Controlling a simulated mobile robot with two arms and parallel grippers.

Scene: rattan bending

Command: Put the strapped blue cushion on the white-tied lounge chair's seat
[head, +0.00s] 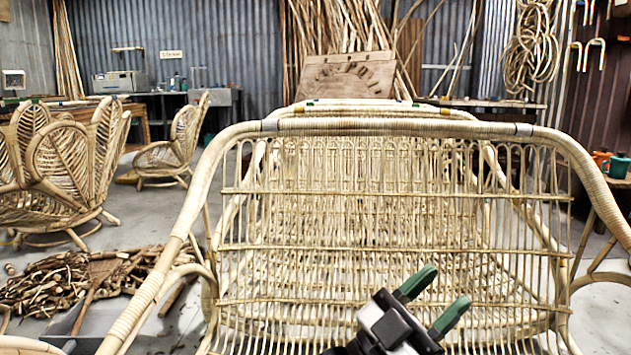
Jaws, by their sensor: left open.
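A rattan lounge chair (400,128) fills the middle of the head view, its woven back towards me. Two pale grey bands show on its top rail; I cannot tell for sure whether these are the white ties. Its seat is seen only through the open weave. No blue cushion shows. My left gripper (446,286) is at the bottom, right of centre, in front of the chair back. Its two green-tipped fingers are apart with nothing between them. My right gripper is not in view.
Another rattan frame with green and yellow bands (385,109) stands behind. Rattan chairs (60,180) and a heap of offcuts (70,280) lie left. Concrete floor (150,225) is partly clear there.

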